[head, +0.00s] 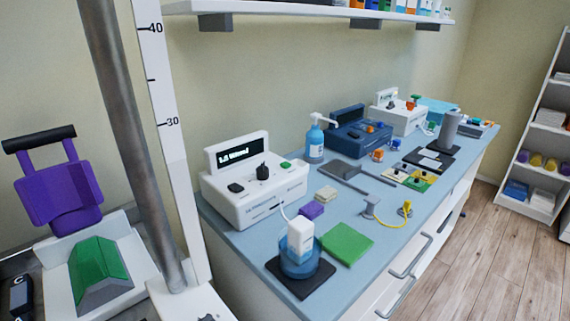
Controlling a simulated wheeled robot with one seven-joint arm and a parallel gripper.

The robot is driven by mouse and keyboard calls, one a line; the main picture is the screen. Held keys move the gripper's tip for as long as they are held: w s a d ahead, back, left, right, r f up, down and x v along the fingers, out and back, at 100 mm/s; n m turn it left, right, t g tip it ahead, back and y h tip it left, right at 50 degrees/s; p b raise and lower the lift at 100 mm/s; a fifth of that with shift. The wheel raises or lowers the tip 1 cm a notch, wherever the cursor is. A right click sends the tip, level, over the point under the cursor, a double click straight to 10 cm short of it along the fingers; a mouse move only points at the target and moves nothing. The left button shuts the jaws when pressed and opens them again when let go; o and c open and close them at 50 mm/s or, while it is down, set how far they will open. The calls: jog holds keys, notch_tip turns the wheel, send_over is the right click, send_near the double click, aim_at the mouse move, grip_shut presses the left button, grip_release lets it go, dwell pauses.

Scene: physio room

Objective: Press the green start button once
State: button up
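A white device (247,203) with a lit display panel (238,151) stands at the near left end of the blue counter (320,279). Its top carries a black knob (262,172), a small dark part (235,188) and a small green button (285,164) towards the right. Nothing covers the green button. A second white device (398,117) stands at the far end, with small green and red parts on top. My gripper does not show in this view.
A white post marked 30 and 40 (168,100) and a grey pole (133,130) rise at left. A blue pump bottle (314,143) stands behind the device. A white-and-blue container (300,250) stands in front, beside a green pad (346,243). A shelf (300,12) hangs above.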

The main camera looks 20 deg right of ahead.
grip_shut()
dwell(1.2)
